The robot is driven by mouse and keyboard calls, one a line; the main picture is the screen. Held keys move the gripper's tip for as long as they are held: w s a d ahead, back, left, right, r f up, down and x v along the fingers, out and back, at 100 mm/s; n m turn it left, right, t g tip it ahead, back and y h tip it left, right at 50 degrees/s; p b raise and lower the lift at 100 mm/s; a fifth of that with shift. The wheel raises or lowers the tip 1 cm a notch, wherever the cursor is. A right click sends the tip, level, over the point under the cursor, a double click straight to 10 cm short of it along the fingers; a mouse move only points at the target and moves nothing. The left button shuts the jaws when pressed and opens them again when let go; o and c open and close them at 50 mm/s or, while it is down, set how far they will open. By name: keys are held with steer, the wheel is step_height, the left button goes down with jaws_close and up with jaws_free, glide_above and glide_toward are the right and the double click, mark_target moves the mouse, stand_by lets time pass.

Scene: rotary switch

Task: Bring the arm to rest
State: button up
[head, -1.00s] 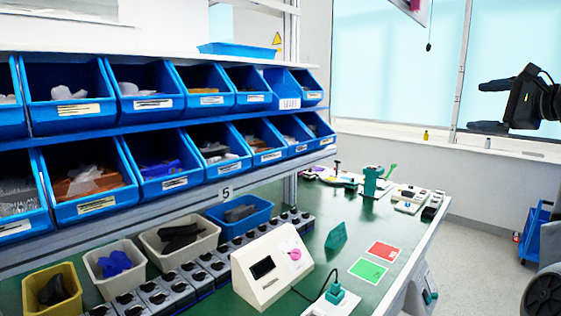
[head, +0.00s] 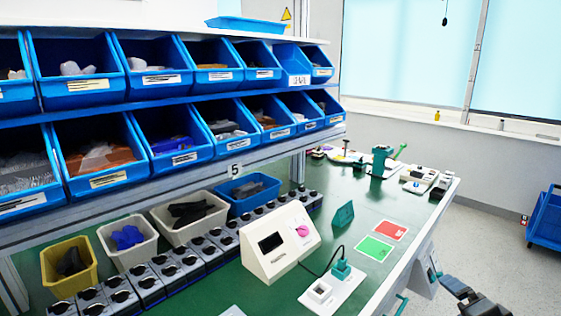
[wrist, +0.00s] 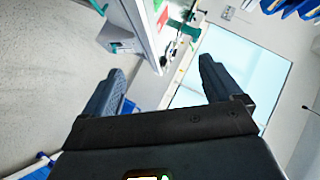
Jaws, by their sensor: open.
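My gripper (wrist: 160,78) is open and empty in the wrist view, with its two dark fingers spread wide apart. In the head view, dark parts of it (head: 467,297) show at the bottom right, beside the table's right edge and apart from the things on it. The rest of my arm is out of view there. The white sloped box (head: 280,241) with a dark screen and a pink rotary knob (head: 303,231) stands on the green table (head: 345,284), clear of my gripper.
Blue bins (head: 92,160) fill two shelves at the left. A white socket plate with a teal plug (head: 341,270) lies near the table's front edge. Red and green cards (head: 375,248) lie behind it. A blue cart (head: 546,222) stands at the right. The floor between is clear.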

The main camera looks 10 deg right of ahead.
steer(key=s+a+f+n, duration=0.2)
steer(key=s+a+n, duration=0.3)
steer(key=s, duration=0.6)
steer(key=s+a+f+n, duration=0.2)
steer(key=s+a+f, duration=0.1)
steer(key=s+a, duration=0.55)
steer(key=s+a+r+n+y, duration=0.1)
steer(key=s+a+r+n, duration=0.1)
steer(key=s, duration=0.4)
steer(key=s+a+r+n+t+y, duration=0.1)
steer(key=s+a+r+n, duration=0.2)
steer(key=s+r, duration=0.2)
steer(key=s+a+r+n, duration=0.2)
steer(key=s+r, duration=0.2)
steer(key=s, duration=0.4)
steer(key=shift+s+a+n+y, duration=0.25)
steer(key=shift+s+n+y, duration=0.1)
steer(key=shift+n+y, duration=0.05)
